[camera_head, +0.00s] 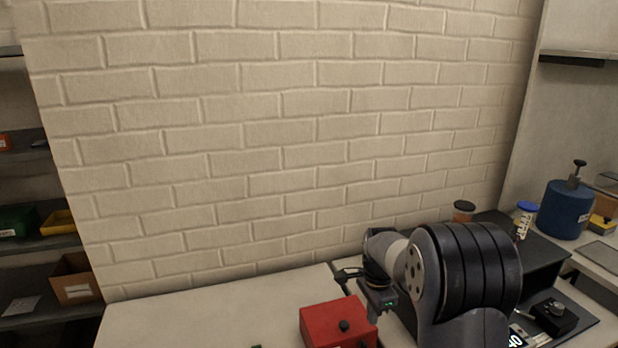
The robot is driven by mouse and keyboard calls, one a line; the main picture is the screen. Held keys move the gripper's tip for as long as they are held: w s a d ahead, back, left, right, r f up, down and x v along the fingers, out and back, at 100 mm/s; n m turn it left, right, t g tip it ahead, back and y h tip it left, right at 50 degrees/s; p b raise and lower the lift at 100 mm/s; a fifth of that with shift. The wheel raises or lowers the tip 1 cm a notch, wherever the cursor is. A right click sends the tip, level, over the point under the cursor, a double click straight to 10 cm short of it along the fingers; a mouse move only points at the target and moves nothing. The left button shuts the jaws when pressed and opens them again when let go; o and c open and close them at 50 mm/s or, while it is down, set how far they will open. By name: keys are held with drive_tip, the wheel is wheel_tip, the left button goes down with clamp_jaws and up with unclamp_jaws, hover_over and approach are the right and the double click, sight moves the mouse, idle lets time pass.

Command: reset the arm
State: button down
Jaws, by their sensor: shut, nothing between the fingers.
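My gripper (346,275) is at the lower middle right of the head camera view, at the end of my dark, ribbed arm. Its dark fingers point left, above the pale worktop and just behind the red box. They are shut with nothing held. My arm hides part of the table and of the dark stand behind it. A blue cylinder (565,210) with a dark knob on top stands upright at the far right, apart from my gripper.
A red box (338,322) with a black knob is close below my gripper. A small black box (553,317) sits at lower right. Two small jars, one orange-brown (463,212) and one blue-capped (525,217), stand behind my arm. The worktop (215,315) at left is largely clear.

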drive_tip(key=shift+r, duration=2.25)
drive_tip(key=shift+f, duration=0.1)
